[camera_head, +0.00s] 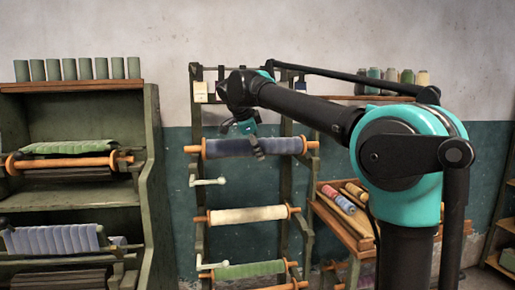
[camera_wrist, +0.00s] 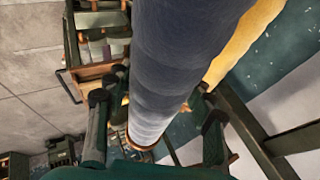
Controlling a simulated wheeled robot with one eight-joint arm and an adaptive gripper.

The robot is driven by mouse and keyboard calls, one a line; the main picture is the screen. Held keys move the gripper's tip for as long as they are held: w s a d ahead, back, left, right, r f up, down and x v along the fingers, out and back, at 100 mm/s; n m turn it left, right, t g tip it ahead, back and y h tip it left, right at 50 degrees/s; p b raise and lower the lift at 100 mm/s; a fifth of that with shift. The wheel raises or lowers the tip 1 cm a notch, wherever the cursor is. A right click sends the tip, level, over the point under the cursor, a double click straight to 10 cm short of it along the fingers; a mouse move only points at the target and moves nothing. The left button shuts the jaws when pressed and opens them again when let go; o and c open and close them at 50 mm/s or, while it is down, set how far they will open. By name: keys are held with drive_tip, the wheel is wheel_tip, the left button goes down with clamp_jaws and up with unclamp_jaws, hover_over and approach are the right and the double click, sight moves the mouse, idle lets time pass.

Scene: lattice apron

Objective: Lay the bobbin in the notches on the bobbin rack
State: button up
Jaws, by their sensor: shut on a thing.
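The bobbin (camera_head: 225,148), wound in dark blue-grey with orange-brown wooden ends, lies roughly level across the upper part of the bobbin rack (camera_head: 197,115), a tall green frame. My gripper (camera_head: 248,142) is shut on its wound middle from above, one finger showing on the near side. In the wrist view the bobbin (camera_wrist: 180,60) runs lengthwise between the two fingers of my gripper (camera_wrist: 156,108). Its wooden ends are close to the rack's two posts in the head view. I cannot tell whether they rest in notches or are held just in front.
Lower on the rack are a cream bobbin (camera_head: 245,215) and a green bobbin (camera_head: 248,270). White crank handles (camera_head: 208,181) stick out at the left post. A green shelf (camera_head: 150,180) stands left; a wooden tray (camera_head: 345,228) of colored rolls is at right.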

drive_tip(key=shift+f, duration=1.85)
idle(0.7)
drive_tip(key=o, duration=1.7)
drive_tip(key=shift+c, duration=0.2)
drive_tip(key=v, duration=1.2)
drive_tip(key=shift+a, duration=0.1)
